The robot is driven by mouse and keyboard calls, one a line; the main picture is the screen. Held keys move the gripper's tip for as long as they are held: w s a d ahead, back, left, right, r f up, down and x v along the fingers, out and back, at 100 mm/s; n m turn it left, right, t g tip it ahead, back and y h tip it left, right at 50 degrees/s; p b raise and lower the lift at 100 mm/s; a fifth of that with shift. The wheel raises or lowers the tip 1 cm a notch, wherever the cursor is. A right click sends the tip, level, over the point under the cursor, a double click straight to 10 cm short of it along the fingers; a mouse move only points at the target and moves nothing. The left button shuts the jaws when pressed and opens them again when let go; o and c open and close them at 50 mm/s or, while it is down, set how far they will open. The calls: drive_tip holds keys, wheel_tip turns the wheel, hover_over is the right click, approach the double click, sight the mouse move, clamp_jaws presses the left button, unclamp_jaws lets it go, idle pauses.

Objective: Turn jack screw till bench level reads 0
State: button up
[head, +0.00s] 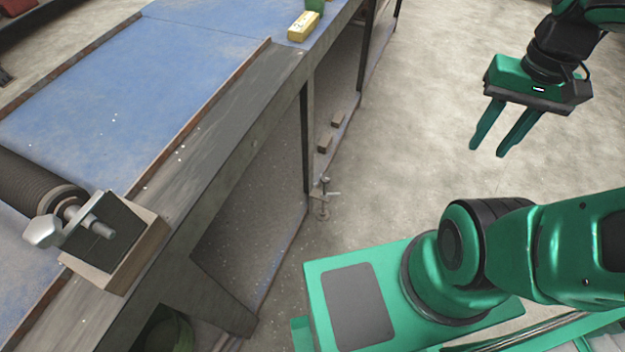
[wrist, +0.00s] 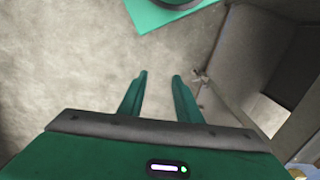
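The jack screw (head: 323,197) is a small metal piece with a cross handle, low at the foot of a bench leg. It also shows in the wrist view (wrist: 201,77), small, just right of the fingertips. A small yellow block (head: 303,26), which may be the bench level, sits on the far part of the bench (head: 228,125); no reading can be made out. My gripper (head: 486,151) is open and empty, above the floor to the right of the jack screw and apart from it. In the wrist view its two fingers (wrist: 160,76) stand apart with only floor between them.
A dark roller (head: 35,185) with a clamp knob (head: 43,231) and wooden block lies at the bench's near end. A green container (head: 315,5) stands behind the yellow block. Small brown blocks (head: 325,143) lie under the bench. The floor (head: 410,110) right of the bench is clear.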

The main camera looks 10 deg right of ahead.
drive_tip(key=shift+w+a, duration=0.1)
drive_tip(key=shift+o, duration=2.4)
drive_tip(key=shift+s+r, duration=0.2)
drive_tip(key=shift+s, duration=0.15)
drive_tip(key=w+f+n+h, duration=0.1)
drive_tip(key=w+f+n, duration=0.15)
drive_tip(key=w, duration=0.55)
drive_tip(key=w+f+n, duration=0.2)
drive_tip(key=w+n, duration=0.2)
drive_tip(key=w, duration=0.5)
drive_tip(key=n, duration=1.4)
hover_over(326, 178)
wheel_tip(326, 178, down, 45)
drive_tip(key=shift+y, duration=0.4)
wheel_tip(326, 178, down, 11)
drive_tip(key=shift+w+a+f, duration=0.1)
drive_tip(key=shift+f, duration=0.1)
